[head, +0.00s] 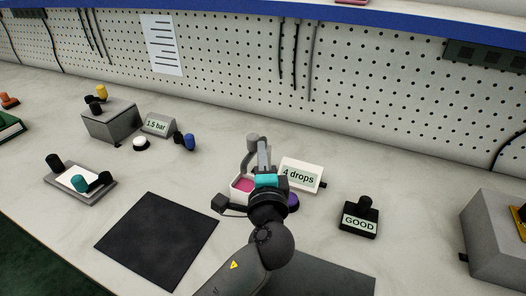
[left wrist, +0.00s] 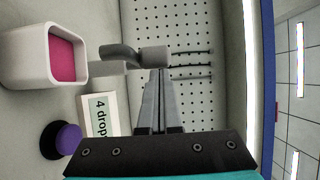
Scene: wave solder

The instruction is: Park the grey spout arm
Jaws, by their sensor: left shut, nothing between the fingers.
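The grey spout arm (head: 251,146) stands upright at the back of a white square pot (left wrist: 16,62) with a pink inside (head: 243,185). In the left wrist view the spout arm (left wrist: 120,51) is a bent grey piece with a rounded end, reaching beside the pot. My left gripper (head: 264,143) is shut and empty. Its fingertips (left wrist: 159,72) are right next to the spout arm's rounded end; I cannot tell whether they touch it. My left gripper and wrist hide part of the pot and the spout's base in the head view. My right gripper is not in view.
A "4 drops" sign (head: 301,175) and a purple knob (head: 293,201) stand close to the right of my wrist. A "GOOD" stamp (head: 360,220) is farther right. A dark mat (head: 157,240) lies front left. A pegboard (head: 230,60) rises behind the bench.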

